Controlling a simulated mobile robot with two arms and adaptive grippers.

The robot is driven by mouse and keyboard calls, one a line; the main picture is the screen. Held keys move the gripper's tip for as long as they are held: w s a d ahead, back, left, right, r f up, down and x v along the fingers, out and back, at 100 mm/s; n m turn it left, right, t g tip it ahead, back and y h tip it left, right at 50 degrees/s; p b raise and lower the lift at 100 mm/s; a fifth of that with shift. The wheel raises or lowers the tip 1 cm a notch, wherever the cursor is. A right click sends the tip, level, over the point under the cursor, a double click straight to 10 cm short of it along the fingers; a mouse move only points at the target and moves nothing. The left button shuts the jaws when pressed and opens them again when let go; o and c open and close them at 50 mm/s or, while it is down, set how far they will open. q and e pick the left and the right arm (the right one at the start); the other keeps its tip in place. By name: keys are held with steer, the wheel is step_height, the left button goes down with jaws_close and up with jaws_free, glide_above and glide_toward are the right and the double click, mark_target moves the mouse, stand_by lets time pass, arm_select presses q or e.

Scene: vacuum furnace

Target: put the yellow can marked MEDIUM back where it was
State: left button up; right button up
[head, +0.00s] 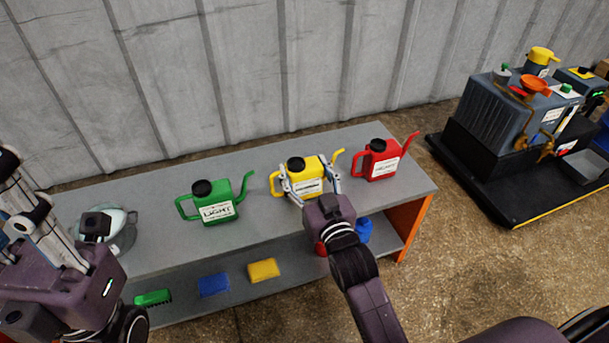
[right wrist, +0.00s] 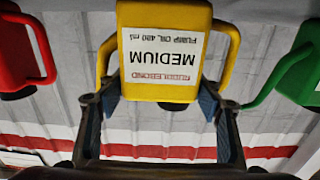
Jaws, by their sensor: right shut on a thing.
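The yellow can (head: 311,168) marked MEDIUM is upright between the green can (head: 214,203) marked LIGHT and the red can (head: 382,160), over the grey bench top (head: 150,235). My right gripper (head: 308,178) is shut on the yellow can, with one finger on each side of its body. In the right wrist view the yellow can (right wrist: 160,55) appears upside down between the fingers (right wrist: 158,95), its label facing the camera. I cannot tell whether its base touches the bench top. My left gripper (head: 35,205) is at the left edge, its jaw state unclear.
A metal vessel (head: 122,228) stands at the bench's left end. The lower shelf holds a green brush (head: 153,298), a blue block (head: 213,285), a yellow block (head: 263,270) and a blue item (head: 364,230). A pump machine (head: 505,110) stands on a black pallet at right.

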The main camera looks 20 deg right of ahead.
steer(key=shift+r, duration=0.1)
steer(key=o, duration=1.6)
steer(key=shift+f, duration=0.25)
